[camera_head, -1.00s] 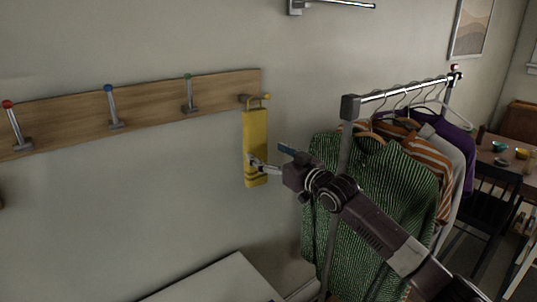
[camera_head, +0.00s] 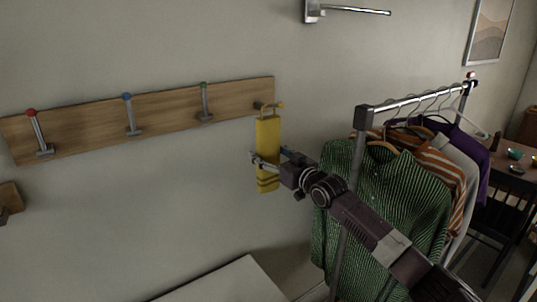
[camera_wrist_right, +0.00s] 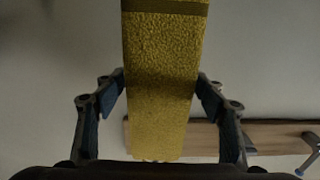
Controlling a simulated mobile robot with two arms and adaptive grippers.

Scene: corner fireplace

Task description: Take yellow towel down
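The yellow towel (camera_head: 268,137) hangs by a loop from the yellow-tipped hook (camera_head: 278,105) at the right end of the wooden rack (camera_head: 165,115). Darker stripes cross its lower part. My right gripper (camera_head: 270,161) is at the towel's lower half, with one finger to the left and one to the right. In the right wrist view the towel (camera_wrist_right: 163,85) fills the middle, between the two fingers (camera_wrist_right: 162,85). The fingers are spread, their tips close to the towel's edges; whether they touch is unclear. My left gripper is not in view.
Red, blue and green-tipped hooks on the rack are empty. A clothes rail (camera_head: 410,97) with several garments, a green shirt (camera_head: 390,200) nearest, stands right of the towel beside my right arm. A pale surface (camera_head: 225,283) lies below.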

